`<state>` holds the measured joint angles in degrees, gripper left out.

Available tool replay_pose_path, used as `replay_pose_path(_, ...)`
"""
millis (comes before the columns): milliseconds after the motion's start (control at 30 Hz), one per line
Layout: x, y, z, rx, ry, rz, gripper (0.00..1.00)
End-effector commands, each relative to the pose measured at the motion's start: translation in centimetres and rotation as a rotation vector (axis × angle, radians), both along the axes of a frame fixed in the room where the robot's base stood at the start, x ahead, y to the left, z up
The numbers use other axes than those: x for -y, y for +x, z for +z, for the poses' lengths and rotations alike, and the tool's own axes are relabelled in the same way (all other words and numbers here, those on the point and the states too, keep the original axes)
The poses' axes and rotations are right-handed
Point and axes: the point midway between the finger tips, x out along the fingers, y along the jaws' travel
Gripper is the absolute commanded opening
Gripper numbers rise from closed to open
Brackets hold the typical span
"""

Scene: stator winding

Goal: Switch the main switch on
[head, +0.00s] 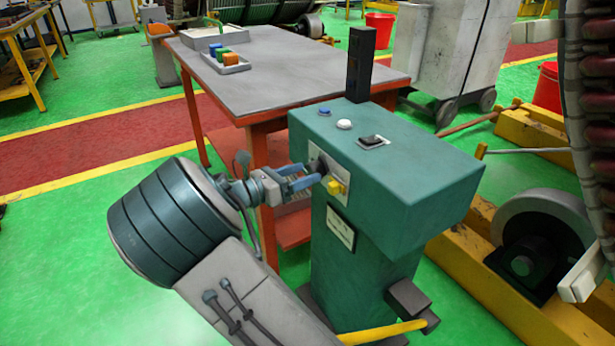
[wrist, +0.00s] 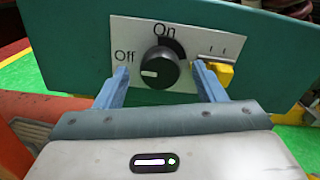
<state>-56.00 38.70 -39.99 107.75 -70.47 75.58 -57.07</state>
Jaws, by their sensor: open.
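The main switch is a round black knob (wrist: 160,68) on a white plate marked "Off" at the left and "On" at the top. Its white mark points left, on the Off side. The knob is on the side of the green cabinet (head: 420,160) and partly shows in the head view (head: 318,163). My gripper (head: 304,175) is open, facing the plate. In the wrist view its blue fingers stand on either side of the knob, with gaps visible. Whether the fingertips touch the plate I cannot tell.
A yellow block (wrist: 219,74) sits right of the knob, close to the right finger. The cabinet top carries a blue button (head: 324,109), a white button (head: 344,124) and a black rocker (head: 371,141). A grey-topped table (head: 290,65) stands behind.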

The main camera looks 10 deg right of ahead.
Motion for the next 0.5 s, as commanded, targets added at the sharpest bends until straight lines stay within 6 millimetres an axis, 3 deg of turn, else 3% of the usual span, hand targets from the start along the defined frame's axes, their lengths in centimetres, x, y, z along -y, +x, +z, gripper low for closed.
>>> replay_pose_path(200,1.7,0.6,0.0,0.000,0.001,0.000,0.63)
replay_pose_path(500,1.9,0.6,0.0,0.000,0.001,0.000,0.63)
